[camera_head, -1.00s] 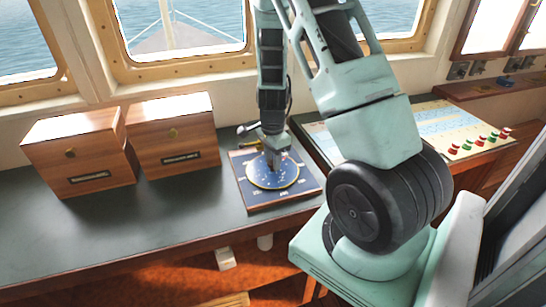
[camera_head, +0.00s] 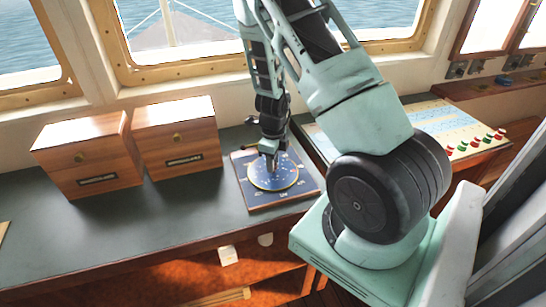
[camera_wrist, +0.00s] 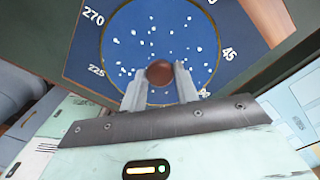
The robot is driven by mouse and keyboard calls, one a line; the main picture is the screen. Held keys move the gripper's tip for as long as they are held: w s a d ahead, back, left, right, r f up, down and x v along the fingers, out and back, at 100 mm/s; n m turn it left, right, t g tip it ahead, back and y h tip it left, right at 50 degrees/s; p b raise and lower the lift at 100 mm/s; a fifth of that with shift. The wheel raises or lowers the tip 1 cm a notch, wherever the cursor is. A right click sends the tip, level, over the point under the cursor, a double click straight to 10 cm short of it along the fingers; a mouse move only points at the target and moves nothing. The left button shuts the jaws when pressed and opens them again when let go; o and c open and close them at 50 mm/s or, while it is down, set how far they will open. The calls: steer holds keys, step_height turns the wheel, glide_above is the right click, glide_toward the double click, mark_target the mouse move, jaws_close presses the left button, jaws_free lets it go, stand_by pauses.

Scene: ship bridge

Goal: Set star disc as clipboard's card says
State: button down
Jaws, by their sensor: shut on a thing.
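The star disc (camera_head: 287,180) is a round blue plate with white star dots and a gold rim. It lies on a square blue board (camera_head: 262,204) with a brown frame. In the wrist view the disc (camera_wrist: 195,25) has degree numbers around it; 270, 225 and 45 can be read. A round brown knob (camera_wrist: 159,72) stands on the disc. My gripper (camera_head: 271,166) points down at the disc, and its fingers (camera_wrist: 160,85) are shut on the knob. Part of the disc is hidden by the gripper. No clipboard card can be read in these views.
Two wooden drawer boxes (camera_head: 87,155) (camera_head: 177,138) stand left of the board. A chart panel (camera_head: 440,122) with red and green buttons lies to the right. The dark counter (camera_head: 130,222) is bare in front. A pale edge of something unclear shows at the far left.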

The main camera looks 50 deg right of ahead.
steer(key=m+p, duration=0.2)
steer(key=m, duration=0.3)
steer(key=shift+p, duration=0.4)
steer(key=shift+m, duration=0.3)
steer(key=c, duration=1.1)
jaws_free()
steer(key=shift+o, duration=0.2)
step_height(320, 180, up, 17)
steer(key=p, duration=0.1)
steer(key=shift+r+p, duration=0.2)
steer(key=shift+p, duration=0.1)
